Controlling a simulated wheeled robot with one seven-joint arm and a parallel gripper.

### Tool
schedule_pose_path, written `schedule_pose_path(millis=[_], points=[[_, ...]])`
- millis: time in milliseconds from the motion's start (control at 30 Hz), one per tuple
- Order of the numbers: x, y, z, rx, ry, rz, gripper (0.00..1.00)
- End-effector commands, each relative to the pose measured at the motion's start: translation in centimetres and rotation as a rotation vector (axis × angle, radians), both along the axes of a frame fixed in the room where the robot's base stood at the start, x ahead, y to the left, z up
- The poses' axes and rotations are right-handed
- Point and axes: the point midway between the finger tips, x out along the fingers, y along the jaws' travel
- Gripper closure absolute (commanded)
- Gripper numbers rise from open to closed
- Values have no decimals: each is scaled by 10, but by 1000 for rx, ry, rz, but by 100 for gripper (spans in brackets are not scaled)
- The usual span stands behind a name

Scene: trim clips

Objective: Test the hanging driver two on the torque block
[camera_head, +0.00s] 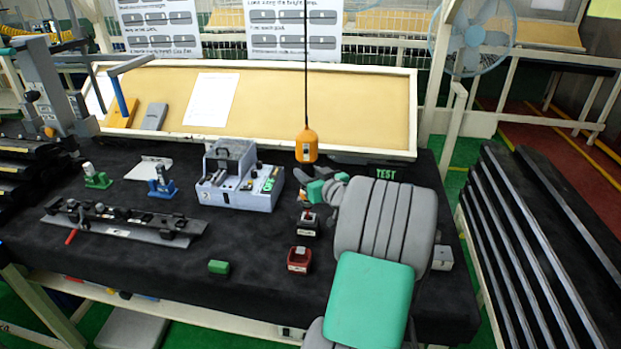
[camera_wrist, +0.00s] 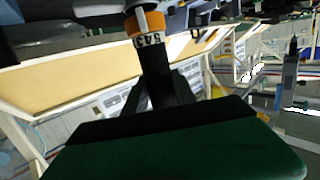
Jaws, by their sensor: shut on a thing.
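The hanging driver (camera_head: 306,146) shows in the head view as an orange body with a pale label, upright on a thin dark cord. In the wrist view an orange collar with dark numerals (camera_wrist: 148,24) shows at the far end of a dark shape; the fingertips are unclear there. A green TEST sign (camera_head: 385,173) stands at the bench's back right. I cannot make out the torque block for certain; my arm covers the area before the sign.
A dark block (camera_head: 308,223) and a red block (camera_head: 299,260) stand below my gripper. A grey block (camera_head: 442,258) is right of my arm. A grey tester (camera_head: 241,187), a long fixture (camera_head: 120,222) and a green block (camera_head: 219,267) lie left. The front middle bench is mostly clear.

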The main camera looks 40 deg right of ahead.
Motion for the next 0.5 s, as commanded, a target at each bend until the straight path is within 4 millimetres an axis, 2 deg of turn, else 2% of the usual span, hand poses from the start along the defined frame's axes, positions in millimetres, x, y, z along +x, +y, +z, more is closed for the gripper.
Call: schedule_pose_path(millis=[33,133,333,500], points=[[0,0,23,-5,-3,0,100],[0,-1,45,-4,-3,-2,100],[-1,-2,77,-4,-1,-4,100],[-1,-1,90,-1,0,-2,100]])
